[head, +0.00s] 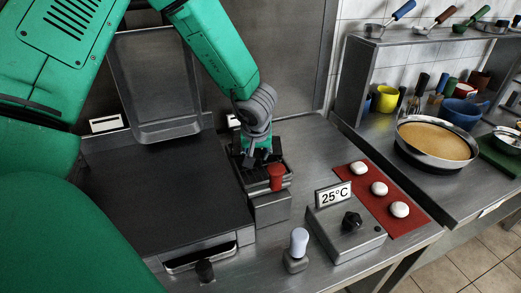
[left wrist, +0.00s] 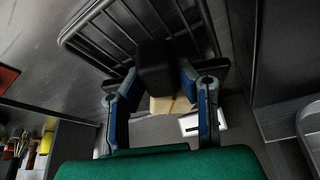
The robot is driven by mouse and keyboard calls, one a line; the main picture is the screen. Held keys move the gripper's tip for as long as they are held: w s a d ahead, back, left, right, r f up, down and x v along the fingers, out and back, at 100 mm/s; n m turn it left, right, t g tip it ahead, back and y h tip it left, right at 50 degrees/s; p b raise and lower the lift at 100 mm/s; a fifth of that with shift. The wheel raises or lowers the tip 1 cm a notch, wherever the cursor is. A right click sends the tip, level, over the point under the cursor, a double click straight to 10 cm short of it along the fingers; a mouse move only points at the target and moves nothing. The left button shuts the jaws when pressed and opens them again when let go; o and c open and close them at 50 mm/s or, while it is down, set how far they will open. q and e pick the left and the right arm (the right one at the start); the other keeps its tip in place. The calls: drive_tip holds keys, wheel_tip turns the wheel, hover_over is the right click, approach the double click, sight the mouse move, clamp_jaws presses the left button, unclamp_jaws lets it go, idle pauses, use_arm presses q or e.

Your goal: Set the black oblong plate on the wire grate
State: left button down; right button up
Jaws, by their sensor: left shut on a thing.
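My left gripper (head: 262,158) reaches down in the head view to the small metal unit behind the red knob. In the left wrist view its two blue-padded fingers (left wrist: 165,90) are closed on a black block-like piece, which I take for the black oblong plate (left wrist: 155,66). A beige piece (left wrist: 165,105) shows just below it, between the fingers. The wire grate (left wrist: 122,32), dark parallel bars in a rounded frame, lies beyond the plate in this view. I cannot tell whether plate and grate touch. In the head view the gripper hides most of both. My right gripper is not in view.
A red knob (head: 276,177) stands close in front of the gripper. A wide dark flat surface (head: 165,190) lies to the left. A control box (head: 345,228) reading 25°C and a red mat (head: 405,220) with white buns are to the right. A steel pan (head: 452,162) stands farther right.

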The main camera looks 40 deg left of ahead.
use_arm(q)
drive_tip(key=shift+a+f, duration=0.4)
drive_tip(key=shift+f, duration=0.1)
drive_tip(key=shift+d+r, duration=0.15)
drive_tip(key=shift+d, duration=0.4)
drive_tip(key=shift+d+r, duration=0.15)
drive_tip(key=shift+d, duration=0.35)
drive_tip(key=shift+a+f, duration=0.45)
drive_tip(key=shift+a, duration=0.25)
drive_tip(key=c, duration=1.2)
unclamp_jaws()
drive_tip(key=shift+a, duration=0.15)
drive_tip(key=shift+o, duration=0.2)
drive_tip(key=shift+d+r, duration=0.2)
drive_tip(key=shift+d, duration=0.55)
drive_tip(key=shift+s+a+r, duration=0.1)
drive_tip(key=shift+r, duration=0.4)
drive_tip(key=v, duration=1)
drive_tip(key=shift+s+r, duration=0.2)
drive_tip(key=shift+r, duration=0.05)
